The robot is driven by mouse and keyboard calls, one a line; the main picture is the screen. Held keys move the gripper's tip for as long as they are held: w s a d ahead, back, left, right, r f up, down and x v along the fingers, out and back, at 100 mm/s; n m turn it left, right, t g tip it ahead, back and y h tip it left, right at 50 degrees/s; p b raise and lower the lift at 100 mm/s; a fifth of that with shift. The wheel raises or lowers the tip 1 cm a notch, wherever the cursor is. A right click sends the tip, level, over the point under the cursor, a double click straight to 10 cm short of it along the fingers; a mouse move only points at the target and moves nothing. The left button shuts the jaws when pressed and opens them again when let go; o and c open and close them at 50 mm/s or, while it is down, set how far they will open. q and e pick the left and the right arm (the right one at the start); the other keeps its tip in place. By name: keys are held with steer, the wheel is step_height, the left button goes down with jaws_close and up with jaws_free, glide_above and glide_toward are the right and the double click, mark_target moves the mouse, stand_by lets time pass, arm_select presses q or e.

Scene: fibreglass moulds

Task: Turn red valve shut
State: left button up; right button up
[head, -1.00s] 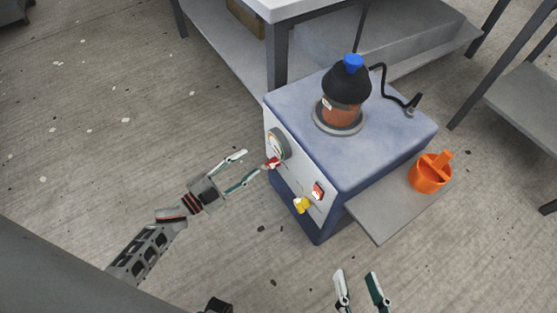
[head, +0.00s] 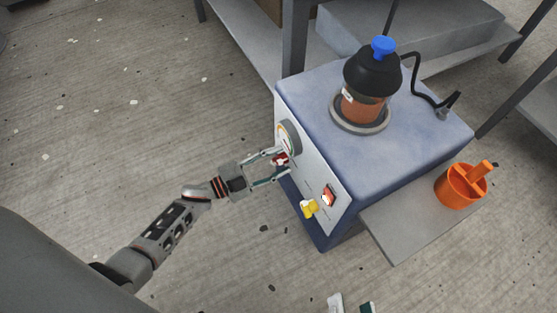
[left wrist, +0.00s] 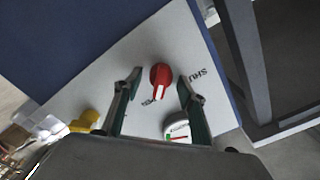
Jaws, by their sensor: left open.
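The red valve (head: 281,160) is a small red knob with a pointer on the white front panel of the blue machine, just below the round gauge. It also shows in the left wrist view (left wrist: 161,76), with part of the lettering "SHU" to its right and another label below it. My left gripper (head: 281,164) is at the valve, its open fingers on either side of the knob. In the left wrist view the left gripper (left wrist: 159,82) shows a gap between each finger and the knob. My right gripper (head: 351,306) shows only as two separated fingertips at the bottom edge.
The gauge (head: 289,138) sits above the valve. A yellow knob (head: 309,208) and a red switch (head: 329,195) are on the same panel. An orange container (head: 460,187) sits on the side shelf (head: 395,235).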

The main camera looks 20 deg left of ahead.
arm_select(q)
steer(key=c, duration=1.1)
